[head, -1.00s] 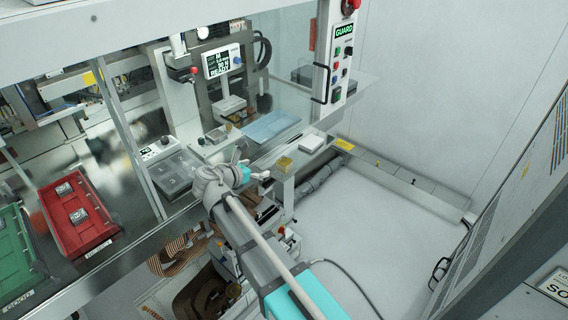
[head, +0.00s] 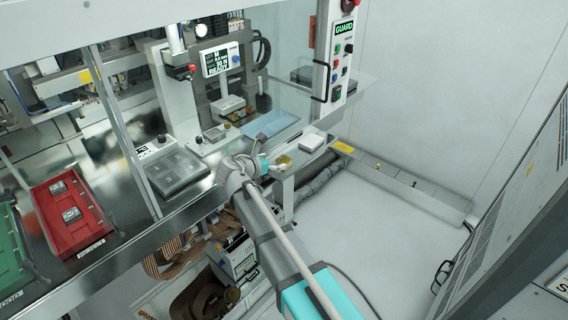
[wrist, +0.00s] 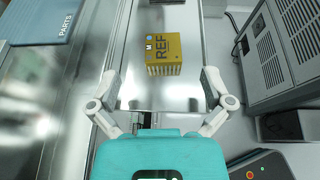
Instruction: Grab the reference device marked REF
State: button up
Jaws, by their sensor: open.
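A blue PARTS mat (wrist: 40,22) lies left of the block. A grey vented unit (wrist: 285,50) stands close on the right. In the head view a white box (head: 312,141) is just behind the block. Red (head: 88,243) and green bins are far left.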

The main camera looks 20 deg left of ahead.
aim_at(283, 159)
jog(key=shift+b+x, duration=0.9)
jog(key=shift+x, duration=1)
jog(key=shift+w+d+f, duration=0.35)
jog(key=shift+w, duration=0.2)
jog(key=c, duration=1.2)
